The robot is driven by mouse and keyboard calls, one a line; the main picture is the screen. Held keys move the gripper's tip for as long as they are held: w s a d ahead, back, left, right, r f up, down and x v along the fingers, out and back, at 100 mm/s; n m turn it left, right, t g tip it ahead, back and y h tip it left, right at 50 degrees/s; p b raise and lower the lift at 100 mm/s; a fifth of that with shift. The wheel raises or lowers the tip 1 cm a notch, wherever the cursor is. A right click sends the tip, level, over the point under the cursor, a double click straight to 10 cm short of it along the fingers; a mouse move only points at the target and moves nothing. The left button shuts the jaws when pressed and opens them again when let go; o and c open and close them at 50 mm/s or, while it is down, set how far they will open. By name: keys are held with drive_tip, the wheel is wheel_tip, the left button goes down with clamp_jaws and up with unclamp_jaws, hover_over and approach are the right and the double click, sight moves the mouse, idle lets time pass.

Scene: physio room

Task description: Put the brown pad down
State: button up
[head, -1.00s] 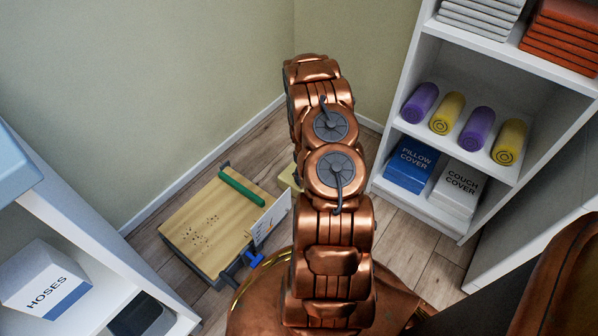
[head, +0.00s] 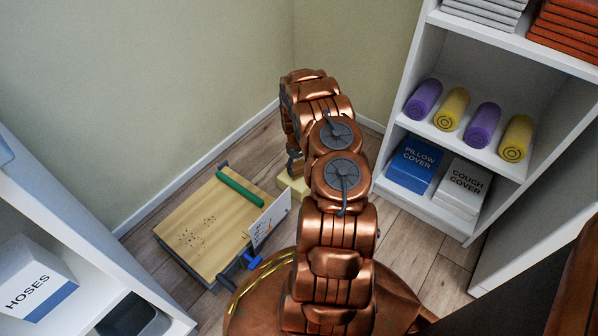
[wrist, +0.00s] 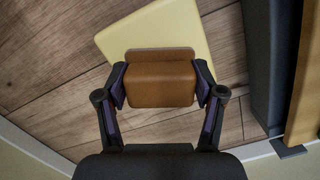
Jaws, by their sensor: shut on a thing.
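The brown pad (wrist: 160,88) is between the two fingers of my gripper (wrist: 161,84) in the wrist view, with a finger pressed on each side. A thin brown strip shows along its far edge; I cannot tell if it is part of the pad. Behind the pad is a flat pale yellow piece (wrist: 160,28) on the floor. I cannot tell whether the pad touches it. In the head view the yellow piece (head: 296,186) shows partly beside my arm, and the dark end of my gripper (head: 294,166) is just above it. The pad is hidden there.
A low wooden platform (head: 205,225) with a green roll (head: 240,188) and a white card (head: 271,218) stands left of my arm. Shelves with rolls and boxes (head: 455,185) stand right; another shelf (head: 90,270) is at left. Walls close the corner behind.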

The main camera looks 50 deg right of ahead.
drive_tip(key=shift+f, duration=0.55)
drive_tip(key=shift+r, duration=0.15)
drive_tip(key=o, duration=1.1)
